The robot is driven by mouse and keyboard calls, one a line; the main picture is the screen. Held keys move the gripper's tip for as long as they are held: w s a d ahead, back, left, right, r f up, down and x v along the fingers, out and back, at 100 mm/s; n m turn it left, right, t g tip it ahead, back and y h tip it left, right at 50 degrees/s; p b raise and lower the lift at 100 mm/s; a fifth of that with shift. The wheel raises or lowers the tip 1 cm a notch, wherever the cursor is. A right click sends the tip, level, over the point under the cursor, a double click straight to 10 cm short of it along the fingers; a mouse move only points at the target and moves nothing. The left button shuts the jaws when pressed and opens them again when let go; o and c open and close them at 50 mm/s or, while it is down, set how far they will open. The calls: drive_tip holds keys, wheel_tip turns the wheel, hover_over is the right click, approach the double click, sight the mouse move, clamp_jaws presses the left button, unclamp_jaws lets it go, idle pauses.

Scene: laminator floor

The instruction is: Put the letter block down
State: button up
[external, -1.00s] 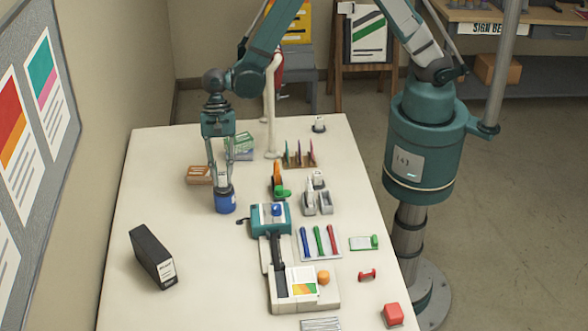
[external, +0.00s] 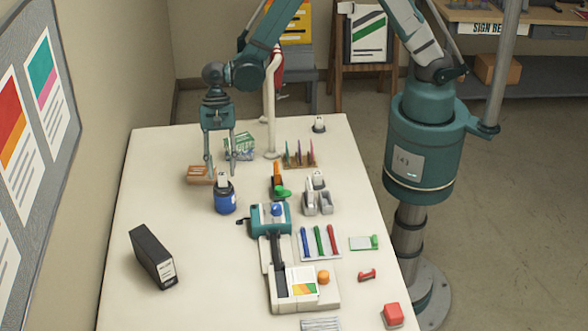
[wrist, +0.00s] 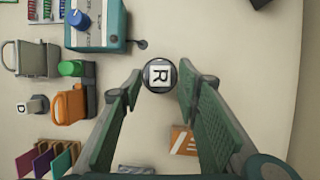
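The letter block, a small white cube marked R, sits on top of a blue round container (external: 225,200). The block (external: 222,179) shows in the external view, and in the wrist view the block (wrist: 159,75) lies flat on the dark round top. My gripper (external: 221,173) is open, pointing down over the container, with its fingers apart on either side of the block. In the wrist view my gripper (wrist: 160,88) shows clear gaps between both green-padded fingers and the block; nothing is held.
A black binder (external: 153,258) is front left. The left table area is clear.

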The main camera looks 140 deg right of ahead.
drive_tip(key=v, duration=1)
drive_tip(key=shift+b, duration=0.35)
idle(0.5)
drive_tip(key=s+a+r+n+h, duration=0.1)
drive_tip(key=a+r+n, duration=0.55)
drive_tip(key=a, duration=0.45)
drive_tip(key=s+a+r+n+h, duration=0.1)
drive_tip(key=a+r+n, duration=0.4)
drive_tip(key=a+r, duration=0.5)
drive_tip(key=s+a+r+n+t, duration=0.2)
drive_tip(key=s+a+n, duration=0.5)
drive_tip(key=a, duration=0.4)
drive_tip(key=s+a+r+n+t+h, duration=0.1)
drive_tip(key=s+a+n+t, duration=0.1)
drive_tip(key=s+a+n, duration=0.6)
drive_tip(key=a, duration=0.3)
drive_tip(key=shift+s+a+r, duration=0.15)
drive_tip(key=shift+s+r, duration=0.15)
drive_tip(key=shift+r, duration=0.1)
